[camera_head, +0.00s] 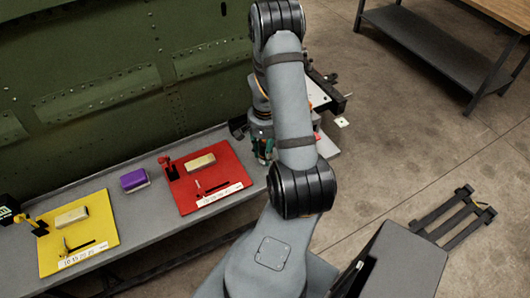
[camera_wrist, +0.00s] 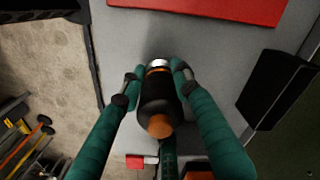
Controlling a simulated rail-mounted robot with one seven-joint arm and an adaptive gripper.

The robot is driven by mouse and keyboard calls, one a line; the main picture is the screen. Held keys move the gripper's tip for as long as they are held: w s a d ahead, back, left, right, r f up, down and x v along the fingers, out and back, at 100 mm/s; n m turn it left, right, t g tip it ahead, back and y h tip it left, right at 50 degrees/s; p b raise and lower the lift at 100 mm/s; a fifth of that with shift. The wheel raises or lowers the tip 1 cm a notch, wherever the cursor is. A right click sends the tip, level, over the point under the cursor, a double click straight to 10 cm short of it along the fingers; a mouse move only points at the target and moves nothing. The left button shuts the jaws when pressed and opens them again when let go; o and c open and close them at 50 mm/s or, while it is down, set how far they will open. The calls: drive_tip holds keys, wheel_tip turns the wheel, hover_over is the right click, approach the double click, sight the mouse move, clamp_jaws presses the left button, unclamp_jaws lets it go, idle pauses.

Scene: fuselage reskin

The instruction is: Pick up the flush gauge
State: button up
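In the wrist view a black cylinder with an orange near end and a bright metal far end (camera_wrist: 158,97) stands over the grey bench; I take it to be the flush gauge. The teal fingers of my gripper (camera_wrist: 157,78) lie on both sides of it, their tips near its metal end. They are very close to its sides, but I cannot tell whether they press on it. In the head view my gripper (camera_head: 264,150) is low at the bench, right of the red board, mostly hidden behind my arm. The gauge is not clear there.
The grey bench (camera_head: 150,205) runs along a green riveted fuselage panel (camera_head: 110,60). On it are a red board (camera_head: 225,182), a purple block (camera_head: 134,180) and a yellow board (camera_head: 95,240). A black box (camera_wrist: 275,92) is right of my gripper. A table (camera_head: 430,40) stands apart.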

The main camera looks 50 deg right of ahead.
drive_tip(key=c, duration=0.6)
drive_tip(key=shift+r, duration=0.15)
